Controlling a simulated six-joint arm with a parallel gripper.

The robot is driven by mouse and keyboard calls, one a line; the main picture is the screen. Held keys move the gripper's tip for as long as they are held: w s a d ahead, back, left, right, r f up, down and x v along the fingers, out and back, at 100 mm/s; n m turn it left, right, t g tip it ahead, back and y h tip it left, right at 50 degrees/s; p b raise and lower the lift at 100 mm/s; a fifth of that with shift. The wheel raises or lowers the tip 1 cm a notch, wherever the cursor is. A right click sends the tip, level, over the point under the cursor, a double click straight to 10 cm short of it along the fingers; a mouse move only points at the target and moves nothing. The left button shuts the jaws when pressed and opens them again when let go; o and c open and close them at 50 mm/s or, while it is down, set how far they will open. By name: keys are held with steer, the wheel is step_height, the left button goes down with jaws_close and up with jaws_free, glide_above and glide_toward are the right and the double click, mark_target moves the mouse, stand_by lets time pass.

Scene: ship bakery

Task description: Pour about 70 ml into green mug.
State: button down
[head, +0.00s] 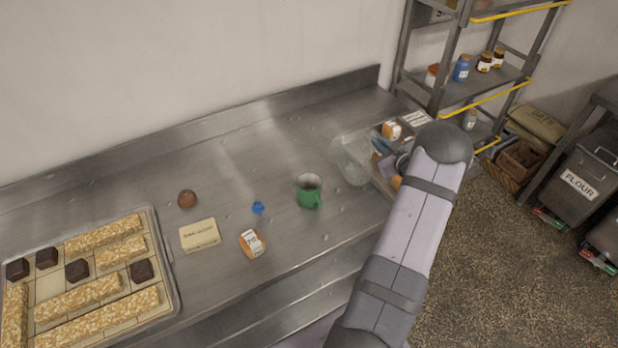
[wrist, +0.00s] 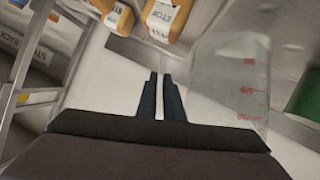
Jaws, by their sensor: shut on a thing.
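The green mug (head: 309,194) stands upright on the steel counter, with a pale inside. Its green side shows at the right edge of the wrist view (wrist: 306,98). A clear measuring jug (head: 351,163) is to the right of the mug and apart from it. In the wrist view the jug (wrist: 228,75), with red marks on its wall, is just right of my fingers. My gripper (wrist: 161,80) is nearly closed on the jug's side; the clear handle is hard to make out. My arm covers part of this in the head view. I cannot tell the liquid level.
A bin (head: 384,184) of packets stands behind my arm. An orange-and-white packet (head: 252,243), a blue item (head: 258,208), a brown ball (head: 187,199) and a label card (head: 199,235) lie left of the mug. A tray of bars (head: 172,300) is at far left.

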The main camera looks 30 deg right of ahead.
steer(key=shift+d+m+y+p, duration=0.5)
steer(key=shift+d+m+p, duration=0.2)
steer(key=shift+p, duration=0.4)
steer(key=shift+d+m+y+p, duration=0.2)
steer(key=shift+m+y+p, duration=0.2)
steer(key=shift+m+p, duration=0.15)
steer(key=shift+w, duration=0.1)
